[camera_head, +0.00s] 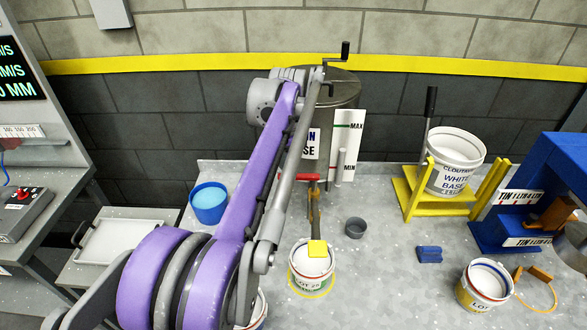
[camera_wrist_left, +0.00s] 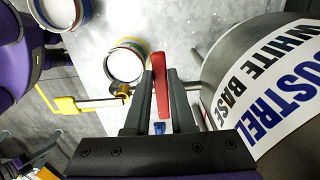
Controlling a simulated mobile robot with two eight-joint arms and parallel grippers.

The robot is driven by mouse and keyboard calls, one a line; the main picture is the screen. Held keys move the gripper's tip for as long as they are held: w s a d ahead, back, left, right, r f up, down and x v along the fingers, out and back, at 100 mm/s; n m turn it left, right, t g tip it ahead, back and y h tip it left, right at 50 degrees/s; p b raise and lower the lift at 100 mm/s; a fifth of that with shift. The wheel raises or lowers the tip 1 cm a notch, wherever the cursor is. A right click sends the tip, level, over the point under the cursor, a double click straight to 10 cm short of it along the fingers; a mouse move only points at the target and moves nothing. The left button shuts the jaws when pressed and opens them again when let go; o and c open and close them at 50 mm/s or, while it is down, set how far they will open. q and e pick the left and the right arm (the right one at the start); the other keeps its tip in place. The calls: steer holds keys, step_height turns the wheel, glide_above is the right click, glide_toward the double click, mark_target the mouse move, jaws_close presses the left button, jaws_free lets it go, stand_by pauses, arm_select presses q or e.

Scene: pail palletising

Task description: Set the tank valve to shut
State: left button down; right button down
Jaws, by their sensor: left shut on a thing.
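The tank (camera_head: 345,100) is a grey cylinder at the back of the bench, also large at the right of the left wrist view (camera_wrist_left: 215,65). Its valve has a red handle (camera_head: 308,177), lying crosswise to the brass spout (camera_head: 315,210). In the left wrist view the red handle (camera_wrist_left: 160,85) stands between the dark fingers of my left gripper (camera_wrist_left: 159,100), which is shut on it. In the head view my purple arm hides this gripper. A pail (camera_head: 312,262) stands below the spout on a yellow ring. My right gripper is not in view.
A yellow stand (camera_head: 440,208) holds a white pail (camera_head: 453,165) at right. Another pail (camera_head: 484,285), a blue block (camera_head: 429,254) and a grey cup (camera_head: 355,228) stand on the bench. A blue tub (camera_head: 209,203) is left of my arm. A crank (camera_head: 345,50) tops the tank.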

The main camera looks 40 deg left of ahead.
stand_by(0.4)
arm_select(q)
steer(key=c, duration=0.8)
jaws_free()
steer(key=shift+o, duration=0.2)
step_height(320, 180, up, 11)
steer(key=p, duration=0.1)
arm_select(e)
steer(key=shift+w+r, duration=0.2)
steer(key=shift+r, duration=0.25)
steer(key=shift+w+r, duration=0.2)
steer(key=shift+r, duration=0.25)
arm_select(q)
steer(key=shift+f, duration=0.1)
